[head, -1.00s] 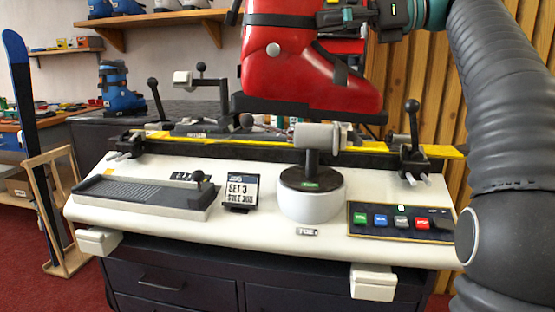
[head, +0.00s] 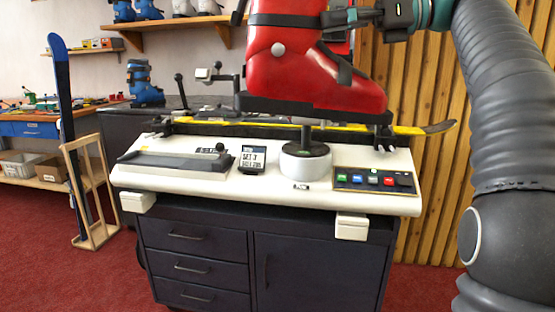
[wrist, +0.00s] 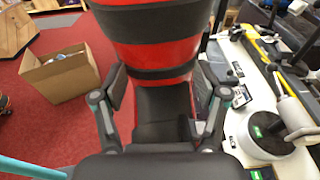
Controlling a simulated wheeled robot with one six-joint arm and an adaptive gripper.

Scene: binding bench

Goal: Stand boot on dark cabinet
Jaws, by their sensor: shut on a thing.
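The red ski boot (head: 315,75) with black straps and a black sole hangs upright in the air, toe to the right in the head view. It appears above and in front of the bench, apart from it. My gripper (head: 350,17) is shut on the boot's upper part. The wrist view shows its two fingers (wrist: 158,110) on either side of the boot's red and black shaft (wrist: 155,45). A dark cabinet (head: 118,130) stands behind the bench on the left, its top partly hidden. The bench also has a dark drawer base (head: 205,253).
The white bench top (head: 215,185) holds clamps, a round pedestal (head: 306,164), a button panel (head: 374,180) and a yellow ski (head: 345,126). A rack with a blue ski (head: 62,100) stands left. An open cardboard box (wrist: 62,78) is on the red floor. Wood slats line the right.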

